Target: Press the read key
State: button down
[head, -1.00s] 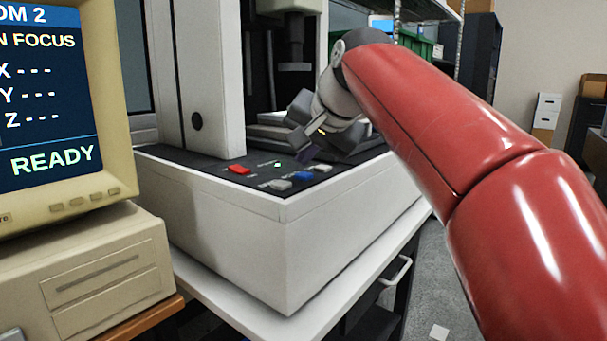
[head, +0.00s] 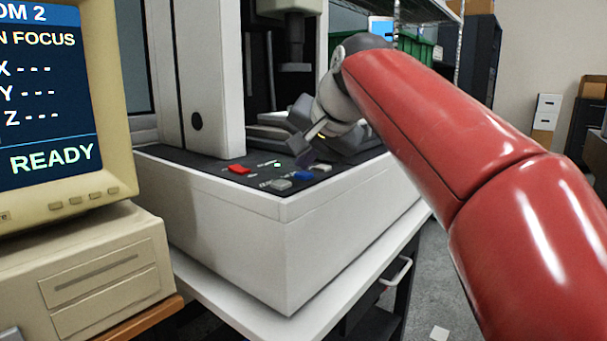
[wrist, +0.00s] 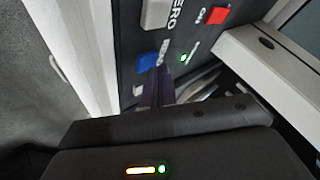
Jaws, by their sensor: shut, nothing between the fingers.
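The blue key (head: 303,176) is on the dark control panel (head: 205,163) of the white machine, between two grey keys in the head view. In the wrist view the blue key (wrist: 146,62) has a partly covered label beside it that seems to say READ. My gripper (head: 306,159) is shut and empty, its tips over the panel close to the blue key. In the wrist view the dark fingertips (wrist: 158,84) lie just beside and below the blue key and overlap its label. I cannot tell whether they touch the panel.
A red key (head: 239,170), a grey key marked ZERO (wrist: 156,13) and a lit green lamp (head: 278,164) are close by. The machine's column (head: 207,80) rises behind the panel. A monitor (head: 60,100) showing READY stands at left.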

aim_at(306, 175)
jog(key=shift+f+b, duration=0.3)
jog(key=shift+f, duration=0.1)
dwell(0.6)
jog(key=shift+r+p, duration=0.8)
jog(key=shift+p, duration=0.1)
notch_tip(306, 175, up, 5)
jog(key=p, duration=0.5)
jog(key=shift+r, duration=0.1)
jog(key=s+d+f+n+g+h, duration=0.1)
jog(key=s+d+f, duration=0.4)
jog(key=s+f, duration=0.3)
jog(key=s+d+f+n+h, duration=0.1)
jog(key=s+d+f+h, duration=0.1)
jog(key=s+d+f, duration=0.3)
jog(key=s+d+f+n+g+h, duration=0.1)
jog(key=s+d+f, duration=0.4)
jog(key=s+f, duration=0.7)
notch_tip(306, 175, down, 5)
jog(key=shift+s+r+g, duration=0.15)
jog(key=shift+s+g, duration=0.15)
